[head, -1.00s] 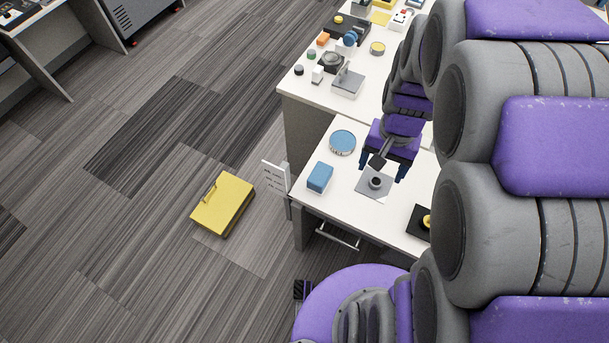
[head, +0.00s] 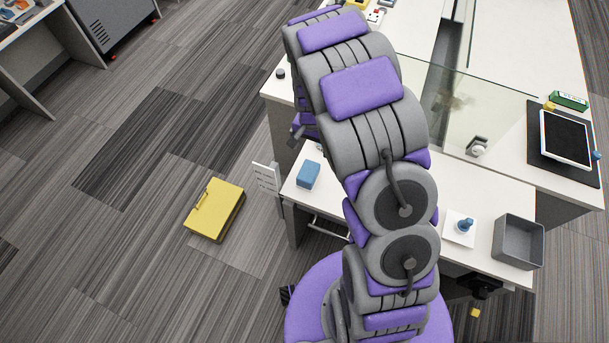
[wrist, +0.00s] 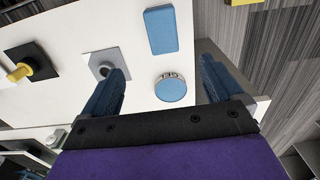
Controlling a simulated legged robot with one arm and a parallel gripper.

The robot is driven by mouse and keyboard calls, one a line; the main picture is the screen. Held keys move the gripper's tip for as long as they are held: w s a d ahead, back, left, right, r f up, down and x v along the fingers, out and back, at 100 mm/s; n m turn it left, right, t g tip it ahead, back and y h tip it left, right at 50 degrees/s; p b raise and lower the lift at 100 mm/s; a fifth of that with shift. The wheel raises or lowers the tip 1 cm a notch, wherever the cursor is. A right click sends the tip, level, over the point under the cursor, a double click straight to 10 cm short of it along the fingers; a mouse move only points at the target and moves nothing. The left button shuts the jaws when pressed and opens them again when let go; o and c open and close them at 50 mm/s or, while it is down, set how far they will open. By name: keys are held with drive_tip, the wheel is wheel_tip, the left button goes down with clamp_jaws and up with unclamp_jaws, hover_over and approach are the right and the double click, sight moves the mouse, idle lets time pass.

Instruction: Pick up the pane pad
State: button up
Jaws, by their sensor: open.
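No label marks the pane pad, so I cannot tell which piece it is. In the wrist view a blue block (wrist: 161,29), a round blue tin (wrist: 170,87) and a grey square plate with a round grey fitting (wrist: 104,63) lie on the white table. The block also shows in the head view (head: 308,174). My gripper (wrist: 162,70) is open and empty. The tin lies between its fingers in the picture, and the plate is beside the left finger. Height above the table is unclear. In the head view my arm hides the plate and most of the gripper.
A black square with a yellow knob (wrist: 20,72) is at left in the wrist view. In the head view, a white square with a blue knob (head: 461,228) and a grey bin (head: 520,242) stand right of my arm. A clear pane (head: 447,120) stands behind. A yellow case (head: 214,209) is on the floor.

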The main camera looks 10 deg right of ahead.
drive_tip(key=b, duration=0.1)
hover_over(308, 170)
drive_tip(key=f, duration=1)
drive_tip(key=shift+s+d+f, duration=0.2)
drive_tip(key=shift+s+f, duration=0.05)
drive_tip(key=shift+f, duration=0.15)
drive_tip(key=shift+w+a+f+b, duration=0.1)
drive_tip(key=shift+f+b, duration=0.25)
drive_tip(key=shift+f, duration=1.1)
drive_tip(key=shift+w+a+f+b, duration=0.1)
drive_tip(key=shift+f+b, duration=0.25)
drive_tip(key=shift+f, duration=1.1)
drive_tip(key=c, duration=1.1)
drive_tip(key=shift+o, duration=0.2)
drive_tip(key=shift+r, duration=0.1)
drive_tip(key=shift+r, duration=0.4)
wheel_tip(308, 170, up, 3)
drive_tip(key=shift+r+p, duration=0.1)
drive_tip(key=shift+p, duration=0.35)
drive_tip(key=s+d+r+p, duration=0.1)
drive_tip(key=s, duration=1.5)
drive_tip(key=shift+d, duration=0.15)
